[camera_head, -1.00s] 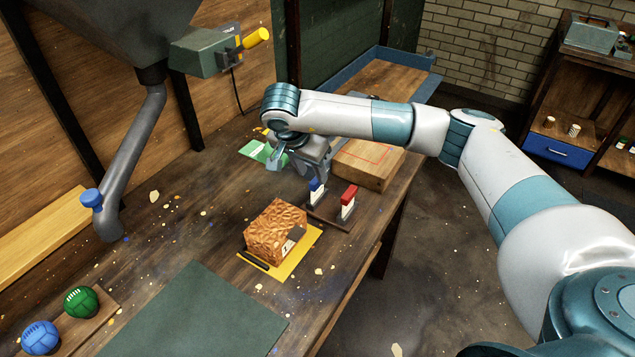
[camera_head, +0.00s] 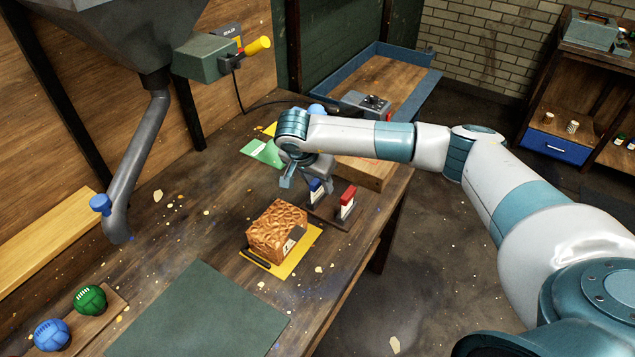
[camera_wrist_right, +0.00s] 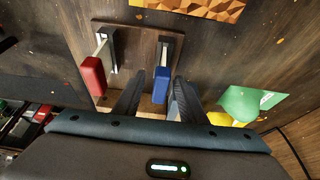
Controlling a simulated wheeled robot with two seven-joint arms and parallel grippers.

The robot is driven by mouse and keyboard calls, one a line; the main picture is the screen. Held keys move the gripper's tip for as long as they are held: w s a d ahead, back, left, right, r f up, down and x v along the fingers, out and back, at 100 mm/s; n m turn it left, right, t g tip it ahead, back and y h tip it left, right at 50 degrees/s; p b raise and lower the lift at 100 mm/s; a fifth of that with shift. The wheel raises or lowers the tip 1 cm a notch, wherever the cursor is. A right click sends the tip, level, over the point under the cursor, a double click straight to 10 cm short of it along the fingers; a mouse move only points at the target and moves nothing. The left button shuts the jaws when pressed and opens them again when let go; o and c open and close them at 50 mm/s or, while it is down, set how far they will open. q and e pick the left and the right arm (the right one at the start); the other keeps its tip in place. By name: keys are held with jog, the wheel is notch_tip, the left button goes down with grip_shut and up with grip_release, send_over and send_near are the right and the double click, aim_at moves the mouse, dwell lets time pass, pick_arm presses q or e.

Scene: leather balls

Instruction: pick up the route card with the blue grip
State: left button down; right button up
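The route card with the blue grip (camera_head: 316,188) stands upright in a dark wooden holder (camera_head: 333,219) on the bench. The card with the red grip (camera_head: 348,195) stands beside it, to the right. My right gripper (camera_head: 297,187) is open and sits close at the blue grip's left in the head view. In the right wrist view the blue grip (camera_wrist_right: 161,85) appears between the two open fingers (camera_wrist_right: 157,88), and the red grip (camera_wrist_right: 93,75) is left of them. I cannot tell whether a finger touches the blue grip. My left gripper is out of view.
A brown textured block (camera_head: 277,232) on a yellow card lies in front of the holder. A wooden box (camera_head: 365,173) is behind it, and a green card (camera_head: 262,152) lies behind left. A green mat (camera_head: 200,315) and two balls (camera_head: 90,299) are at the front left.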

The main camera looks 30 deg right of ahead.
jog(key=shift+f, duration=0.1)
dwell(0.3)
grip_shut()
jog(key=shift+r, duration=0.2)
